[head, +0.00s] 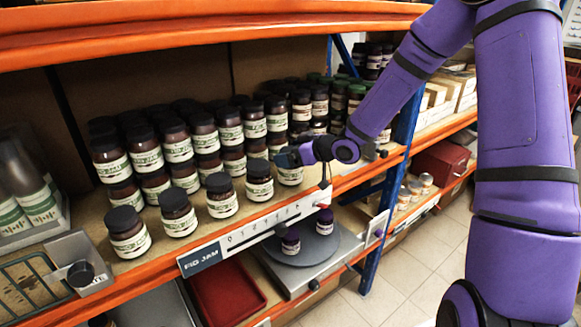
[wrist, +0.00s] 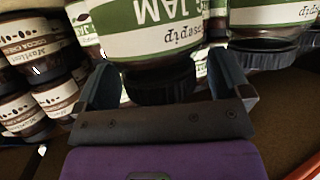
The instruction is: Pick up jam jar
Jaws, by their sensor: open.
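Jam jars with dark lids and white-and-green labels stand in stacked rows on the shelf. A jam jar (head: 290,176) at the right end of the front row is under my gripper (head: 286,158), which partly hides its lid. In the wrist view the picture is upside down, and a jam jar (wrist: 150,32) fills the middle. Its dark lid (wrist: 160,85) lies between the two open fingers of my gripper (wrist: 165,88). I cannot tell whether the fingers touch it.
Another jam jar (wrist: 272,14) stands close beside it. Several front-row jars, such as this one (head: 259,181), stand to the left. The orange shelf edge carries a numbered strip (head: 265,226). Below are a round scale plate (head: 318,246) with small purple jars and a red tray (head: 226,292).

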